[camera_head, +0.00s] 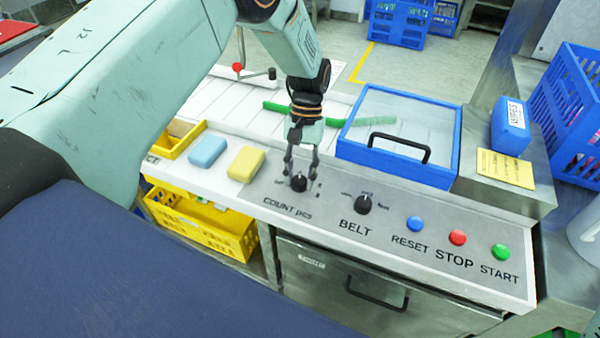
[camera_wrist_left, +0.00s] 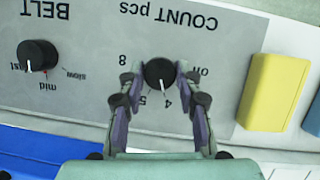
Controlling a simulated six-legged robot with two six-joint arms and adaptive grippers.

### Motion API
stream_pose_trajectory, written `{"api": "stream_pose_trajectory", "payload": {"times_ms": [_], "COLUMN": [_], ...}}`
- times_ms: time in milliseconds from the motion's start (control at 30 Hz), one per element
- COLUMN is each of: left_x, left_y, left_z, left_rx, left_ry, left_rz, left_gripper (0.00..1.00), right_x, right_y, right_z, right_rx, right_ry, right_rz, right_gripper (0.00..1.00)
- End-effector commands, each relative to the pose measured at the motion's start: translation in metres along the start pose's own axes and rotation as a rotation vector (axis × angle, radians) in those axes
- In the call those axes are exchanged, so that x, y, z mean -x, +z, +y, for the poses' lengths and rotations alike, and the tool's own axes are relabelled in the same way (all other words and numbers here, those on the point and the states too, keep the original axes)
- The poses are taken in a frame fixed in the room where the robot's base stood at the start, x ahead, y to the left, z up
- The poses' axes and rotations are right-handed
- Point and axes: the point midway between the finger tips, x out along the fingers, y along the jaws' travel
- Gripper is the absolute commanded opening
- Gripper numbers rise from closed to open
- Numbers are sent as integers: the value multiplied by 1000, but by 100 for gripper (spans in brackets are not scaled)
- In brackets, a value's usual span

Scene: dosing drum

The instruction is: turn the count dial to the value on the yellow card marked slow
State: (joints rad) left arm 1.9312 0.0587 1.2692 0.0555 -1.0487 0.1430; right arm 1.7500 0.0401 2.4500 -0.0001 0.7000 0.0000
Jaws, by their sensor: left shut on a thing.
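The count dial (camera_head: 299,184) is a black round knob on the grey panel, above the words COUNT pcs. My left gripper (camera_head: 300,174) points down at it with one finger on each side, shut on the knob. In the left wrist view the dial (camera_wrist_left: 159,73) sits between the fingertips (camera_wrist_left: 161,80), and its white pointer line is at or near the 4. The marks off, 5 and 8 also show around it, upside down. The yellow card (camera_head: 505,169) lies on the steel ledge at the right; its writing is too small to read. My right gripper is not in view.
The belt dial (camera_head: 364,204) is right of the count dial. Blue reset (camera_head: 414,224), red stop (camera_head: 457,238) and green start (camera_head: 501,252) buttons follow. A yellow block (camera_head: 246,164) and blue block (camera_head: 208,151) lie left. A blue-framed clear lid (camera_head: 400,125) stands behind the panel.

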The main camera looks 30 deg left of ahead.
Motion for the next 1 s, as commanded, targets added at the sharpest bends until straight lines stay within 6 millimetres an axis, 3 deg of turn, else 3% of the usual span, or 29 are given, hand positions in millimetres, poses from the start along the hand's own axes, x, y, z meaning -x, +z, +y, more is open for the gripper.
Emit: {"api": "stream_pose_trajectory", "payload": {"times_ms": [267,300,533,867,1000], "left_x": [0,0,0,2,15], "left_y": [0,0,0,0,-1], "left_z": [0,0,0,0,0], "left_rx": [0,0,1,1,1], "left_ry": [0,0,0,0,1], "left_rz": [-1,-1,-1,1,3], "left_gripper": [3,37,56,57,57], "right_x": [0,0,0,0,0], "right_y": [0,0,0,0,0], "right_z": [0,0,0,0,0], "right_rx": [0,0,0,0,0], "right_ry": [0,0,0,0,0], "right_rz": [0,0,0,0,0], "right_gripper": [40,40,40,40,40]}}
